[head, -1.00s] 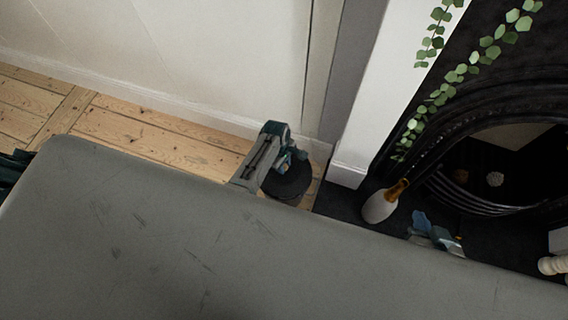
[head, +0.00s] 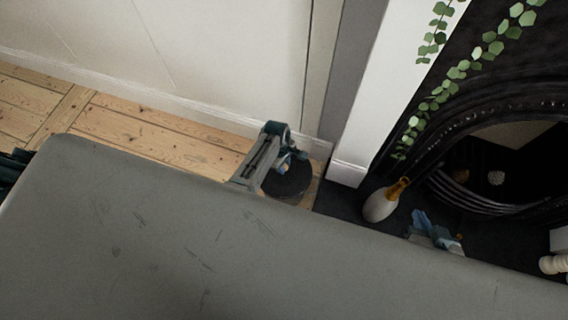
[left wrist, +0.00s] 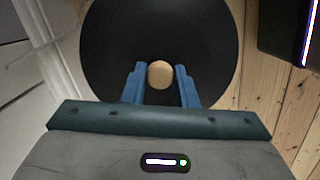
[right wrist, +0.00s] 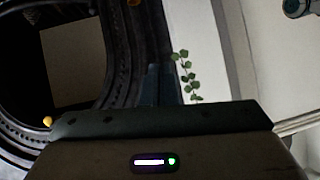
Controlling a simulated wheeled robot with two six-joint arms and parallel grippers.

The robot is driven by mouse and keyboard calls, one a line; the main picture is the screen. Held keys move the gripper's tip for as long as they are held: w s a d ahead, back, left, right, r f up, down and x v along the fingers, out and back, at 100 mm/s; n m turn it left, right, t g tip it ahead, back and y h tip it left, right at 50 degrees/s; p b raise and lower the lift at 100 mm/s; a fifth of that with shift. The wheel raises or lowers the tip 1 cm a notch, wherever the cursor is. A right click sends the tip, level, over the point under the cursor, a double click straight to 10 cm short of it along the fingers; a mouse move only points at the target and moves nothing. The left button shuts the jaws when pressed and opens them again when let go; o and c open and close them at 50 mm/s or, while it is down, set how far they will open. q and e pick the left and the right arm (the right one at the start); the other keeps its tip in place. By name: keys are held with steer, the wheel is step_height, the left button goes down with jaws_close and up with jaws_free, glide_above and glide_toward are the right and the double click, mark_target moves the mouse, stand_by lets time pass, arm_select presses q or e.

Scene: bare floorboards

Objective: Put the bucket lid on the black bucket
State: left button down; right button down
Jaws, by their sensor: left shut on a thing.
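The bucket lid is a flat black disc with a round wooden knob (left wrist: 160,74); its black face (left wrist: 110,40) fills the upper middle of the left wrist view. In the head view the lid (head: 291,184) shows as a dark disc beneath my left gripper (head: 292,165). My left gripper's blue fingers (left wrist: 160,84) are shut on the knob from both sides. I cannot make out the black bucket apart from the lid in any view. My right gripper (head: 422,222) is over the dark hearth; its fingers (right wrist: 160,85) look closed together, with nothing between them.
A large grey surface (head: 150,240) fills the near part of the head view. A white bottle with a gold neck (head: 380,207) stands by the black fireplace (head: 455,130). Trailing green leaves (head: 450,85) hang there. Bare floorboards (head: 150,130) are clear at left, along the white wall.

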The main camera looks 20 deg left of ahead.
arm_select(q)
steer(key=shift+f, duration=0.1)
steer(key=c, duration=1.1)
jaws_free()
